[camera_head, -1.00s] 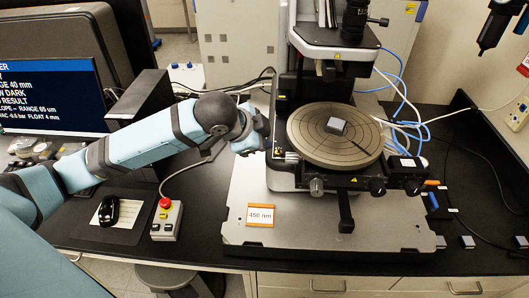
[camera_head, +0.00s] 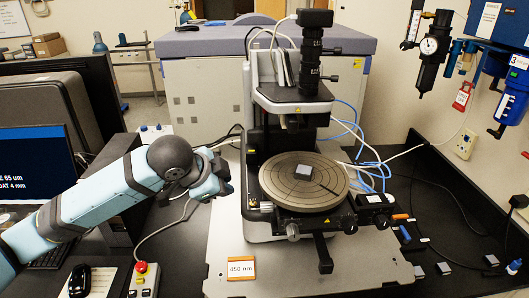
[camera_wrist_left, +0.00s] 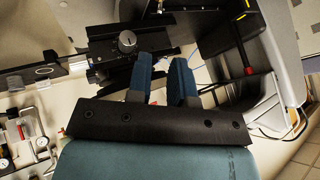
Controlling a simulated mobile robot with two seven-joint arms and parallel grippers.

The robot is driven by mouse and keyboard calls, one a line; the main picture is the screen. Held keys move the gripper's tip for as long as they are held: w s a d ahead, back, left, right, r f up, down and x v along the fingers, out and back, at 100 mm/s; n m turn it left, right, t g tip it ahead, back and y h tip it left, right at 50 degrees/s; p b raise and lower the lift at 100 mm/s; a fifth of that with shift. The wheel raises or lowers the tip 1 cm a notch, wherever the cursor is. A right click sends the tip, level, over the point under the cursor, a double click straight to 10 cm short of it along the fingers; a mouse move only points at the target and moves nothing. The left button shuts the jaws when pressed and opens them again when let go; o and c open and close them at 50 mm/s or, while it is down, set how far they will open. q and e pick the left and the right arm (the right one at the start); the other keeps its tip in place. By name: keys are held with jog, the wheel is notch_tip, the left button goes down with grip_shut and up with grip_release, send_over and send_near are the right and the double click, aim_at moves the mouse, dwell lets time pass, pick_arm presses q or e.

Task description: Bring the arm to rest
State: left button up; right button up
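My left arm (camera_head: 100,198) reaches in from the left in the head view. Its gripper (camera_head: 218,180) is held in the air just left of the stylus profiler, near its round stage. In the left wrist view my left gripper (camera_wrist_left: 167,60) shows two blue fingers with a narrow gap between them and nothing held. The profiler's round grooved stage (camera_head: 285,190) carries a small grey square sample (camera_head: 303,171). Whether the gripper touches the profiler cannot be told. My right gripper is not in view.
The profiler's base plate (camera_head: 340,275) bears a 450 nm card (camera_head: 241,268). A red-button control box (camera_head: 143,280), a mouse (camera_head: 79,281) and a monitor (camera_head: 35,165) stand at left. Small blocks (camera_head: 443,268) and cables lie on the black bench at right.

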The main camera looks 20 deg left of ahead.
pick_arm(q)
jog(key=s+d+f+n+g, duration=0.1)
jog(key=s+d+f+n, duration=0.35)
jog(key=s+f, duration=0.75)
jog(key=s+a+f+n+g+y, duration=0.1)
jog(key=s+f+n+g, duration=0.15)
jog(key=s+f, duration=0.35)
jog(key=s+a+f+n+g+y, duration=0.1)
jog(key=s+a+f+n, duration=0.2)
jog(key=s, duration=0.5)
jog(key=w+d+f+t+h, duration=0.1)
jog(key=w+d+f+t, duration=0.2)
jog(key=f, duration=0.4)
jog(key=w+d+f+t+h, duration=0.1)
jog(key=d+f+t, duration=0.3)
jog(key=f, duration=0.4)
jog(key=shift+w+f+m+t, duration=0.15)
jog(key=shift+w+m+t, duration=0.2)
jog(key=shift+w, duration=0.55)
